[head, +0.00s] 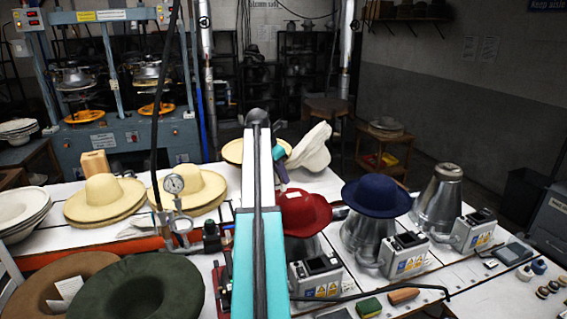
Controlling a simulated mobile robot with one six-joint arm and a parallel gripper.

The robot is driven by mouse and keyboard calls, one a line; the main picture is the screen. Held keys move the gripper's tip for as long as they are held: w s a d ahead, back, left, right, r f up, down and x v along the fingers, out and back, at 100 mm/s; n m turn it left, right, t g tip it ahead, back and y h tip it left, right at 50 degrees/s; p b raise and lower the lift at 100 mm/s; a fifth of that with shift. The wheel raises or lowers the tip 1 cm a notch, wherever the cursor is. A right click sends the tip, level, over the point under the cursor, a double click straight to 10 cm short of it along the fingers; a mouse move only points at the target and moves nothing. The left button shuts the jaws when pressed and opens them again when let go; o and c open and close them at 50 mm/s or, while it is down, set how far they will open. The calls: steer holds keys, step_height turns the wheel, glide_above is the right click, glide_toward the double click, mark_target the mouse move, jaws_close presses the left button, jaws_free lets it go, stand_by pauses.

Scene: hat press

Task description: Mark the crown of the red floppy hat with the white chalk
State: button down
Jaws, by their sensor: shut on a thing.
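The red floppy hat (310,216) sits on a metal block in the middle of the table, its left side hidden behind my arm. My gripper (282,181) is just above the upper left of the red crown, partly hidden by my arm. It is shut on the white chalk (284,188), of which only a small pale bit shows at the crown's upper left edge. I cannot tell whether the chalk touches the felt. No clear mark shows on the visible part of the crown.
A navy hat (376,196) on a metal block stands close right, with a bare metal block (437,203) beyond. Cream hats (104,198) and a pressure gauge (174,184) stand left. A green brush (369,307) lies in front. A white hat (309,148) stands behind.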

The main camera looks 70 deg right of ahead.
steer(key=shift+s+r, duration=0.2)
steer(key=shift+r, duration=0.3)
step_height(320, 180, up, 2)
steer(key=shift+w+r, duration=0.1)
steer(key=shift+w, duration=0.05)
steer(key=shift+s+d+r, duration=0.1)
steer(key=shift+s+r, duration=0.1)
steer(key=shift+r, duration=0.35)
steer(key=shift+s+r, duration=0.15)
steer(key=shift+r, duration=0.65)
steer(key=shift+w, duration=0.1)
